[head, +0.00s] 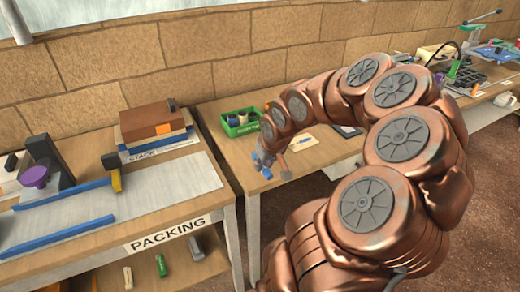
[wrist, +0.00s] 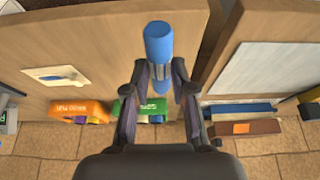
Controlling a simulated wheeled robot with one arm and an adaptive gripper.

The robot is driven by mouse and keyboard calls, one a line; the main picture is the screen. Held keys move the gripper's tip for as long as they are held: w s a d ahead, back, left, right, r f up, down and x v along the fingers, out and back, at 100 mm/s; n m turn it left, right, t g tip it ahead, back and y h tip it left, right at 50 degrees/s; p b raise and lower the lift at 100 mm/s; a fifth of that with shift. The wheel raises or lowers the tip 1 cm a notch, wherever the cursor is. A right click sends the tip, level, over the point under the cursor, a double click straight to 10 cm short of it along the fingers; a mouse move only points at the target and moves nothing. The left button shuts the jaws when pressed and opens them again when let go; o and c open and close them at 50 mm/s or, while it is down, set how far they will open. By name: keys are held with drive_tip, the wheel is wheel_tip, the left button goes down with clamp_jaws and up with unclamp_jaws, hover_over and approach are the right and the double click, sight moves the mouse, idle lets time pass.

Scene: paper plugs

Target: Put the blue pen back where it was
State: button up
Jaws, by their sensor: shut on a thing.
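My gripper (wrist: 160,72) is shut on the blue pen (wrist: 159,45), a thick blue cylinder that sticks out past the fingertips in the wrist view. In the head view my gripper (head: 267,165) is over the front left part of the middle table (head: 222,150), with the blue pen (head: 267,173) at its tip. A pale card (head: 301,141) with a small blue and yellowish shape lies on this table, partly behind my arm. The card (wrist: 40,75) also shows at the left of the wrist view.
A green bin (head: 238,131) stands at the back of the middle table; an orange bin (wrist: 80,107) is beside it. A gap separates this table from the packing table (head: 190,205), which bears stacked books (head: 153,120), blue rails and a purple object (head: 34,177).

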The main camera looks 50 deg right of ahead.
drive_tip(key=w+d+p, duration=0.1)
drive_tip(key=w+d, duration=0.1)
drive_tip(key=w, duration=0.1)
drive_tip(key=w+d+p, duration=0.1)
drive_tip(key=w+d, duration=0.1)
drive_tip(key=d, duration=0.1)
drive_tip(key=w+d+p, duration=0.1)
drive_tip(key=w+d, duration=0.1)
drive_tip(key=w, duration=0.1)
drive_tip(key=shift+w+d+f+p, duration=0.15)
drive_tip(key=shift+w+f+p, duration=0.15)
drive_tip(key=shift+f+p, duration=0.1)
drive_tip(key=shift+w+d+f, duration=0.15)
drive_tip(key=shift+w+d, duration=0.1)
drive_tip(key=shift+d+f+p, duration=0.1)
drive_tip(key=shift+f+p, duration=0.5)
drive_tip(key=shift+f, duration=1.15)
drive_tip(key=shift+f, duration=0.2)
drive_tip(key=o, duration=0.9)
drive_tip(key=shift+r, duration=0.1)
drive_tip(key=shift+o, duration=0.2)
